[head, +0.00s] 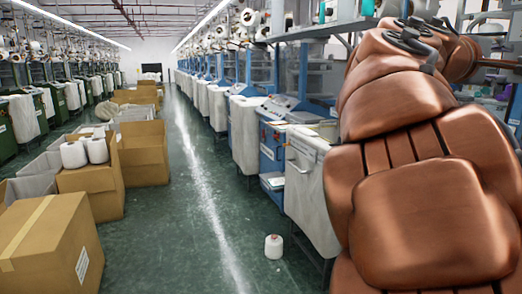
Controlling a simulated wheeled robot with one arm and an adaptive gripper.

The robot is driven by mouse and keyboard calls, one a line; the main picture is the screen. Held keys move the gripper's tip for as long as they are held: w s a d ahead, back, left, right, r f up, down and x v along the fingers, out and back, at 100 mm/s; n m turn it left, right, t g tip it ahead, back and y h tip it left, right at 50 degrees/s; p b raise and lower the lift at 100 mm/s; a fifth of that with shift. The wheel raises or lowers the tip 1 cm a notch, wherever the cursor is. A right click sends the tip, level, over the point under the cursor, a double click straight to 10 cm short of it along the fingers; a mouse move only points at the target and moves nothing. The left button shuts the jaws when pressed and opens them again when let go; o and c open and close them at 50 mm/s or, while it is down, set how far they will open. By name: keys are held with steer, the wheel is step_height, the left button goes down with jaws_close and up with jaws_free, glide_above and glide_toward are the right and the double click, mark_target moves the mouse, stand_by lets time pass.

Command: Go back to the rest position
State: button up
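My copper-coloured arm fills the right side of the head view.
A white yarn cone (273,247) stands on the green floor (185,245) near the right-hand knitting machines (270,130). Cardboard boxes (45,245) line the left, one with white cones (85,151). More machines stand far left.

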steer(key=s+a+f+m+g+y, duration=0.1)
steer(key=s+a+f+y, duration=0.3)
steer(key=f, duration=1)
steer(key=s+a+f+m+g+y, duration=0.15)
steer(key=s+a+f+y, duration=0.25)
steer(key=f, duration=0.9)
steer(key=s+a+f+g+y, duration=0.2)
steer(key=s+a+f+y, duration=0.2)
steer(key=f, duration=1)
steer(key=s+a+f+g+y, duration=0.45)
steer(key=s+a+f, duration=0.65)
steer(key=s+a, duration=0.35)
step_height(320, 180, up, 15)
steer(key=w+t+p, duration=0.1)
steer(key=t+p, duration=0.1)
steer(key=p, duration=1.2)
steer(key=shift+w+m+y, duration=0.35)
steer(key=shift+d, duration=0.1)
